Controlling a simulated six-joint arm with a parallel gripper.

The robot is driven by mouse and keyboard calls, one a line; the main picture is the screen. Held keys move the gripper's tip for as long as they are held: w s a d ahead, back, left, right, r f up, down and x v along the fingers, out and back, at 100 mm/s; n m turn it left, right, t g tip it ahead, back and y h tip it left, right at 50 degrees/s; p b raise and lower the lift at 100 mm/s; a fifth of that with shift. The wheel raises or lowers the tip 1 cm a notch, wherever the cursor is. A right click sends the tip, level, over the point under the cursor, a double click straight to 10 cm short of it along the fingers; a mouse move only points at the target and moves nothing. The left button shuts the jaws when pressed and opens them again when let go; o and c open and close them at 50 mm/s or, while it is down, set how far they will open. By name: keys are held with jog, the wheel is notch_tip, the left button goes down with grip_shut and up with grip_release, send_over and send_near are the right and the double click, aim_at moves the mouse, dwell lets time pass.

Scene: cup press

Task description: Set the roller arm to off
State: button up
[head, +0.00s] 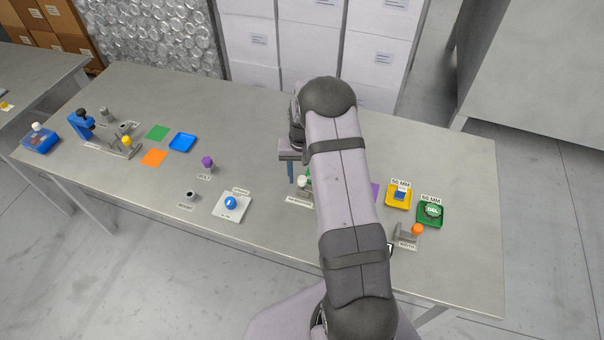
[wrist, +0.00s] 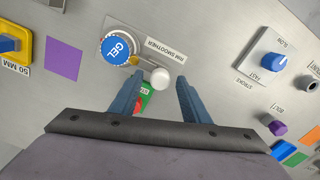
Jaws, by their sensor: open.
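The roller arm's white ball knob (wrist: 160,78) shows in the wrist view beside the "RIM SMOOTHER" label (wrist: 165,50) and a round blue "GEL" piece (wrist: 117,48). A small green and red marking (wrist: 144,99) lies below the knob, its lettering too small to read. The head view shows the gripper (head: 290,176) at the knob's upper left; I cannot tell the height gap.
A white plate with a blue dial (head: 230,203) sits left of the knob. A purple knob (head: 207,162) stands farther left.

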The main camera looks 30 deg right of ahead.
jog(key=shift+f, duration=0.15)
jog(key=shift+c, duration=0.6)
grip_shut()
jog(key=shift+w+a+f+b, duration=0.15)
jog(key=shift+w+a+b, duration=0.55)
jog(key=shift+w+a, duration=0.35)
jog(key=shift+r, duration=0.2)
jog(key=shift+o, duration=0.6)
grip_release()
